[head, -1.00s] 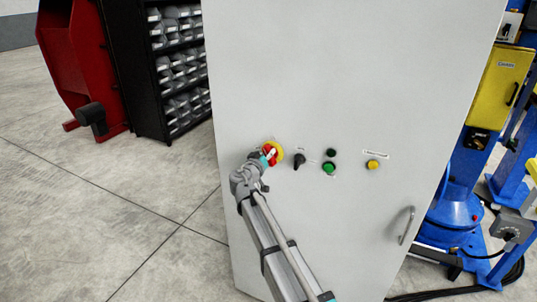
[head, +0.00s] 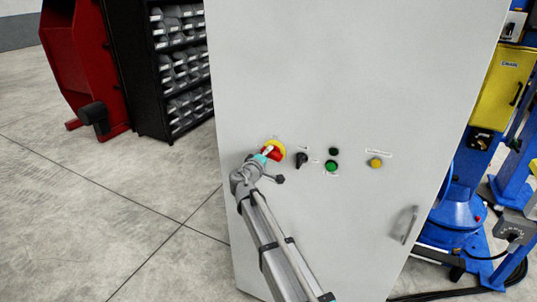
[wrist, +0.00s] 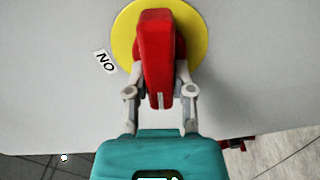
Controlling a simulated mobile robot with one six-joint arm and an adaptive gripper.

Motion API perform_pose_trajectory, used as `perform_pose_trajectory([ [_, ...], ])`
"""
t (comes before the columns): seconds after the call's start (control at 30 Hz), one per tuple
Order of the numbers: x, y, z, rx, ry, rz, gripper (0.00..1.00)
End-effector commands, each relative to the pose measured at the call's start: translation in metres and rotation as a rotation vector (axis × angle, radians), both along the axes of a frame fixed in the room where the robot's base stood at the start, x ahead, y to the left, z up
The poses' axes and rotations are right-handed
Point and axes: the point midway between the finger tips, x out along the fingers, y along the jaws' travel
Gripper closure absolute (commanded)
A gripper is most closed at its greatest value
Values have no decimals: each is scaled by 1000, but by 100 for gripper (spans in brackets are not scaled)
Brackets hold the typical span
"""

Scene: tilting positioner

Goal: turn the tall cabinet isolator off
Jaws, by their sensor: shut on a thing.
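The tall cabinet (head: 345,70) is pale grey and fills the middle of the head view. Its isolator is a red handle (wrist: 157,60) on a round yellow plate (wrist: 197,42); the plate also shows in the head view (head: 278,144). My gripper (wrist: 160,92) has one finger on each side of the red handle and is shut on it. In the wrist view the handle runs straight between the fingers. An "ON" label (wrist: 105,62) is beside the plate, tilted in that view. My gripper partly hides the handle in the head view.
Right of the isolator are a black knob (head: 302,159), a green button (head: 331,166) and a yellow button (head: 376,162). A door handle (head: 410,224) is lower right. Black shelving (head: 140,70) stands left, blue equipment (head: 455,210) right. Floor at left is clear.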

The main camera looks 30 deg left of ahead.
Motion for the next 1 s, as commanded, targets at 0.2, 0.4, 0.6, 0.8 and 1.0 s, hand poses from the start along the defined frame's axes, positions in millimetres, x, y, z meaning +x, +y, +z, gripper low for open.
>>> perform_pose_trajectory([
  [0.2,0,1,-2,-143,0,1,100],
  [0.4,0,1,-3,-214,0,1,100],
  [0.6,0,1,-3,-236,0,1,100],
  [0.8,0,1,-3,-237,0,1,100],
  [1.0,0,1,-3,-236,0,1,50],
])
